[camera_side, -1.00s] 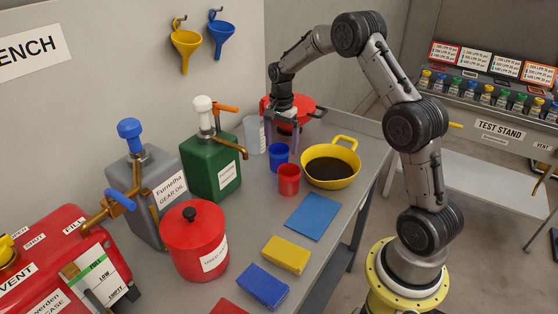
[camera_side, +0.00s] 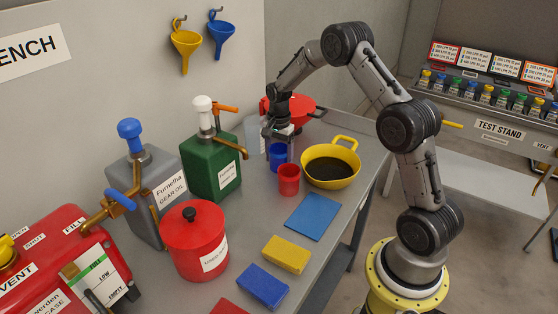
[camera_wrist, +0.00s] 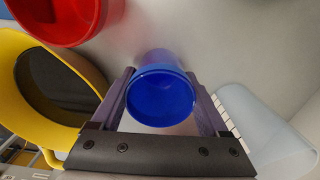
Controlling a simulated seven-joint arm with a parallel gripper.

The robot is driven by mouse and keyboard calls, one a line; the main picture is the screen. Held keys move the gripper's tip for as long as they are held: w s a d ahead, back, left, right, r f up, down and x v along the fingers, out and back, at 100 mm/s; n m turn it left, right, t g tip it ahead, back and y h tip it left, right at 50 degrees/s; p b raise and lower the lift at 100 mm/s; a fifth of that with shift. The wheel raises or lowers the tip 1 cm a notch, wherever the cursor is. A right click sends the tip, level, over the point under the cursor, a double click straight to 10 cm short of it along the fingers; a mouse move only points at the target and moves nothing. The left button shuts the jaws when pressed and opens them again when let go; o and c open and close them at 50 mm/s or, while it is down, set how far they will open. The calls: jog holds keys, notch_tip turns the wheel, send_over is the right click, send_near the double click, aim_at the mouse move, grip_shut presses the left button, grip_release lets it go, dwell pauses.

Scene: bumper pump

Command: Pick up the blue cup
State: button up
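The blue cup (camera_side: 277,161) stands upright on the grey bench, just behind the red cup (camera_side: 289,180) in the side view. My gripper (camera_side: 279,158) points down at the blue cup from above. In the wrist view the blue cup (camera_wrist: 161,95) lies between the two fingers of my gripper (camera_wrist: 163,90), with its round mouth facing the camera. The fingers are apart, one on each side of the cup. I cannot tell whether either finger touches it. Part of the cup is hidden behind my gripper in the side view.
A yellow pan of dark liquid (camera_side: 331,164) stands to the right of the cups. A clear container (camera_side: 252,135) is close on the left. A blue mat (camera_side: 312,216) lies in front.

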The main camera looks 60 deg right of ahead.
aim_at(279, 148)
jog(key=c, duration=0.4)
jog(key=shift+c, duration=0.2)
jog(key=shift+r, duration=0.1)
jog(key=shift+r, duration=0.4)
notch_tip(279, 148, up, 2)
jog(key=shift+r, duration=0.15)
jog(key=s+a+r, duration=0.6)
jog(key=s+r, duration=0.4)
jog(key=s, duration=0.2)
jog(key=w+a+r+n, duration=1)
jog(key=a+r+n, duration=0.2)
jog(key=n, duration=0.5)
jog(key=shift+w+a+r, duration=0.2)
jog(key=shift+a, duration=0.8)
